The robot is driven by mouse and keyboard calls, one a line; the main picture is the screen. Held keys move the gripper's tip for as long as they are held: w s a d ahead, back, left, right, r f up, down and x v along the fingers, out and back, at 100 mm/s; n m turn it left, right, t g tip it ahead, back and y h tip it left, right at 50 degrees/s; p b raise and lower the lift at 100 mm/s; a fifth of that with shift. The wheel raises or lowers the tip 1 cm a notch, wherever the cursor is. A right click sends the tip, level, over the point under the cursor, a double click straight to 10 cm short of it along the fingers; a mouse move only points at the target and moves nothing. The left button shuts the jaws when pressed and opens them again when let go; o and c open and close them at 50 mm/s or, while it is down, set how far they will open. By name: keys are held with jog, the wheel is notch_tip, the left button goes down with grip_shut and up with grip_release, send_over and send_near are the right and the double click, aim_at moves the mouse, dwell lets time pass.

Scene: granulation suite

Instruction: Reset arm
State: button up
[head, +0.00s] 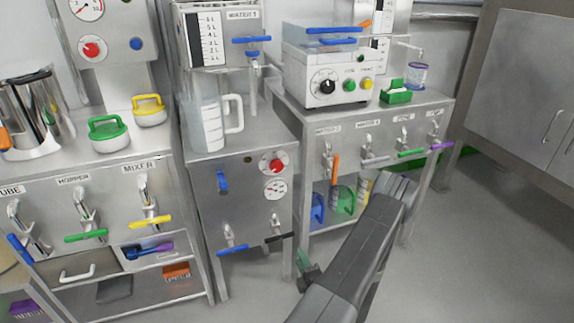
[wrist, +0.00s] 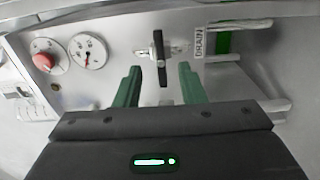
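My arm reaches forward from the bottom of the head view, and my gripper (head: 306,270) is low in front of the middle steel cabinet (head: 225,180). In the wrist view its two green fingers stand wide apart with nothing held between them (wrist: 158,72). The drain valve's black handle (wrist: 161,62) appears between the fingertips in that picture, with the cabinet front behind it. In the head view this black handle (head: 279,238) lies to the upper left of my gripper, seemingly apart from it. Part of my gripper is hidden by my arm in the head view.
A red knob (head: 272,162) and a gauge (head: 276,189) are on the cabinet front. A blue valve handle (head: 232,251) is left of the black one. The right-hand bench (head: 430,115) stands behind my arm. Open floor (head: 470,250) lies to the right.

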aim_at(288, 234)
jog(key=b+x, duration=0.2)
jog(key=x, duration=1)
jog(key=shift+w, duration=0.1)
jog(key=p+v, duration=0.3)
jog(key=v, duration=1.1)
jog(key=b+x, duration=0.3)
jog(key=x, duration=1.1)
jog(key=shift+a+b, duration=0.1)
jog(key=shift+b, duration=0.2)
jog(key=shift+r+n, duration=0.25)
jog(key=shift+n, duration=0.45)
jog(key=shift+r+n, duration=0.3)
jog(key=shift+n, duration=0.9)
